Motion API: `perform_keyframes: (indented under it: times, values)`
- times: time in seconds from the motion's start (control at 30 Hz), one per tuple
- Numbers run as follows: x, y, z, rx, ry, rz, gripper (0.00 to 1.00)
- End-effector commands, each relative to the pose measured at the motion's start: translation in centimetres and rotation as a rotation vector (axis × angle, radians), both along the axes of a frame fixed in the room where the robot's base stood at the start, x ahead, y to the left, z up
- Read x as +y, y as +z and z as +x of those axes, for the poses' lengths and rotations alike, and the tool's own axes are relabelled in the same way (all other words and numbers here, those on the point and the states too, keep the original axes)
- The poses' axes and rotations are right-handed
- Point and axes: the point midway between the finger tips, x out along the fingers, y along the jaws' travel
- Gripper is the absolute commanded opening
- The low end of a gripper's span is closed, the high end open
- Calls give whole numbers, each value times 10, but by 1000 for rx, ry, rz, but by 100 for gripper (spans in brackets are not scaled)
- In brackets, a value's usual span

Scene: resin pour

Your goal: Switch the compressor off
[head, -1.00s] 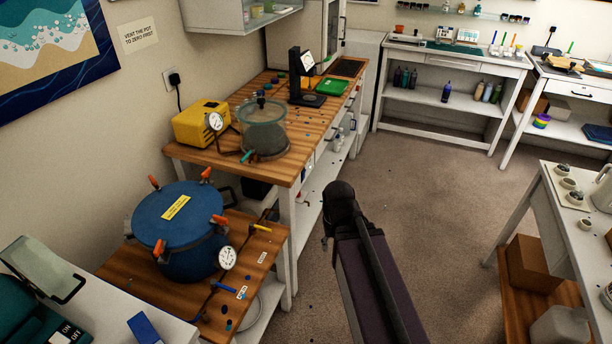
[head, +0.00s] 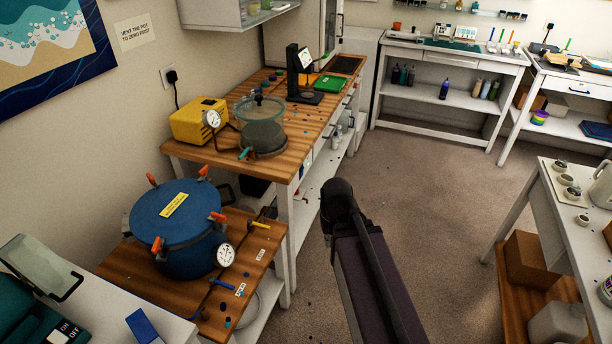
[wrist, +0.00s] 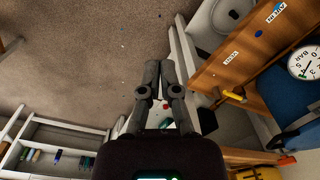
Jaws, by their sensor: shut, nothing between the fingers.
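A teal machine (head: 22,308) with a label reading ON and OFF (head: 66,331) is cut off at the bottom left of the head view. I cannot tell for sure that it is the compressor, and I cannot make out a switch lever. My gripper (wrist: 159,68) shows in the wrist view, its dark fingers close together and empty, over the floor beside a wooden bench. In the head view my arm reaches up the middle, and my gripper is not visible there.
A blue pressure pot (head: 180,228) with orange clamps and a gauge (head: 225,255) stands on a low wooden bench. Yellow (head: 259,225) and blue (head: 221,284) valve handles lie beside it. A yellow pump (head: 198,121) is behind.

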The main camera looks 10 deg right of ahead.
Motion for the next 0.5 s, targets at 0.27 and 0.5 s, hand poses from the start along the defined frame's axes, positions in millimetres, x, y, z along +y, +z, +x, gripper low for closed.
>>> perform_keyframes:
  times: [0.27, 0.5]
  values:
    - [15, -26, 25, -74, -11, 112, 0]
    - [34, -51, 61, -182, -42, 274, 0]
